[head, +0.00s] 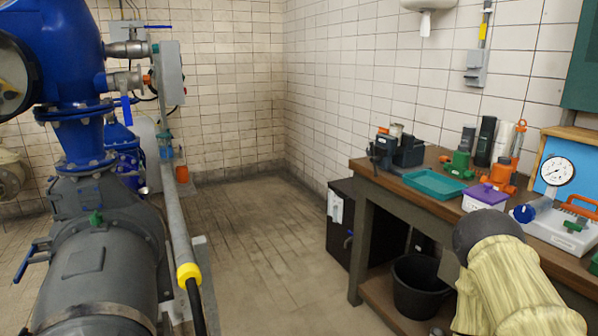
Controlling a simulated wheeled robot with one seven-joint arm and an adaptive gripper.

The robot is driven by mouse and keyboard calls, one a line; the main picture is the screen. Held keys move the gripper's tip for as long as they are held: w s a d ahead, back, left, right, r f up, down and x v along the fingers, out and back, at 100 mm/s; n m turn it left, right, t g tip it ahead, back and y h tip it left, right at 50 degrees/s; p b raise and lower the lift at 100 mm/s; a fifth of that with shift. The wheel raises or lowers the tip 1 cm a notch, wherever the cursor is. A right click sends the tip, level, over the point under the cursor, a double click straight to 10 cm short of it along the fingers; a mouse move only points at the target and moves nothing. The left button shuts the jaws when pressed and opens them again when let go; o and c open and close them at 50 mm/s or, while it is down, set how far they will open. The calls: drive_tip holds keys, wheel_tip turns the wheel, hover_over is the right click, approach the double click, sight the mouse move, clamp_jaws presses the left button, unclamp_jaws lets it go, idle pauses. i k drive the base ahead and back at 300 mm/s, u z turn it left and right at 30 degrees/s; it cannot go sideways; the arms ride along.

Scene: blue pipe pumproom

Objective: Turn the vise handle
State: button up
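A dark grey vise (405,152) sits on the far left corner of the wooden workbench (440,200), near the back wall. Its handle looks like a thin dark bar at the vise's left side, over the bench's end; it is small and its exact angle is hard to tell. Part of my arm, with a cream cover and a dark grey rounded end, rises at the lower right in front of the bench. My gripper itself does not show. The arm part is well to the right of the vise and nearer to me.
A teal tray (433,186), a purple-lidded tub (486,196), green and orange tools and a pressure gauge (557,172) crowd the bench right of the vise. A black bucket (418,287) stands below. Blue pipework (70,50) fills the left; open floor (265,225) lies between.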

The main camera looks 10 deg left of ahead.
sight(373, 159)
drive_tip(key=u, duration=0.5)
drive_tip(key=k, duration=0.1)
drive_tip(key=z, duration=1.15)
drive_tip(key=i, duration=1.3)
drive_tip(key=u, duration=0.55)
